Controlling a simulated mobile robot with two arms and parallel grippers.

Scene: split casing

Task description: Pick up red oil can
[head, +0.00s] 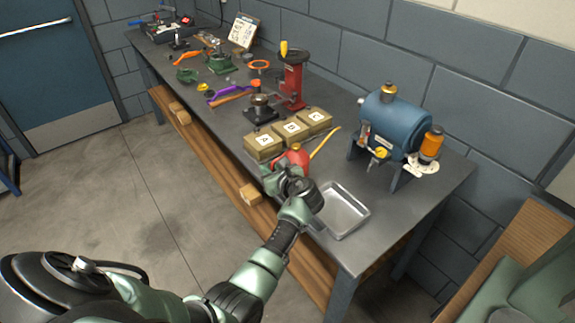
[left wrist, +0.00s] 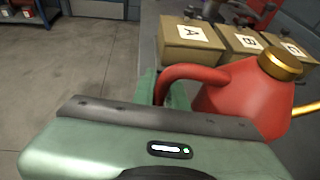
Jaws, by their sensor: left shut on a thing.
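The red oil can (head: 293,157) has a rounded red body, a brass cap and a long thin brass spout that points up and to the right in the head view. It is at the front edge of the grey workbench, left of a metal tray. My left gripper (head: 272,178) is shut on the can's handle. In the left wrist view the red can (left wrist: 245,98) shows large, with its curved handle running down between my green fingers (left wrist: 160,92). I cannot tell whether the can's base touches the bench. My right gripper is not in view.
Three lettered boxes (head: 265,146) stand close behind the can. An empty metal tray (head: 344,211) lies to its right. A blue tank machine (head: 393,124) stands at the right of the bench (head: 408,190). A red press (head: 292,80) and small tools are farther back.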

